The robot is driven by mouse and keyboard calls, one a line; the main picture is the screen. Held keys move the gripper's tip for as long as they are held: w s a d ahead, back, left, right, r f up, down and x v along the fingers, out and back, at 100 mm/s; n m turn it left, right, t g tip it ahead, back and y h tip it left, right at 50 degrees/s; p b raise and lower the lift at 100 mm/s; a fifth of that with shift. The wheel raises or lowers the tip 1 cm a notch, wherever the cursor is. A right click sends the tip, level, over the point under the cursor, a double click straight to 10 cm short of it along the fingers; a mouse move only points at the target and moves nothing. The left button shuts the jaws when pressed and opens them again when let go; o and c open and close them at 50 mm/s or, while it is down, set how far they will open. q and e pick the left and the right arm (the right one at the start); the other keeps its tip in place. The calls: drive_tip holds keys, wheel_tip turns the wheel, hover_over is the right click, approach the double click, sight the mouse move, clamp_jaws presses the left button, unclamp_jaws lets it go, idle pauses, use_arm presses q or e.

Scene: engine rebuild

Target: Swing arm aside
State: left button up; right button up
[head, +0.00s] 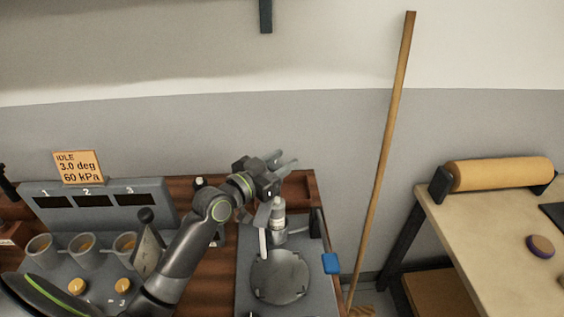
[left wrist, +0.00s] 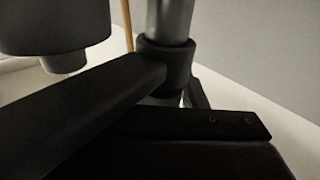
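A test fixture (head: 247,293) stands in the lower middle of the head view, with a round grey plate (head: 280,277) on it. Behind the plate is a short upright post (head: 278,213). My left gripper (head: 284,161) is just above and behind this post, its two fingers pointing right and appearing apart with nothing visible between them. In the left wrist view a dark bar (left wrist: 85,100) runs to a collar round a metal column (left wrist: 170,20). A dark cylinder (left wrist: 55,25) hangs at upper left. Contact with the bar cannot be told. My right gripper is not in view.
A grey console (head: 98,205) with cups and orange knobs stands at left, under an orange sign (head: 78,167). A blue tab (head: 331,263) sits at the fixture's right edge. A wooden pole (head: 381,160) leans on the wall. A bench (head: 480,225) with a roll stands at right.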

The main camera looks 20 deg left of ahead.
use_arm(q)
drive_tip(key=shift+o, duration=1.4)
drive_tip(key=v, duration=0.7)
drive_tip(key=shift+s+a+p, duration=0.15)
drive_tip(key=shift+s+p, duration=0.1)
drive_tip(key=shift+p, duration=0.05)
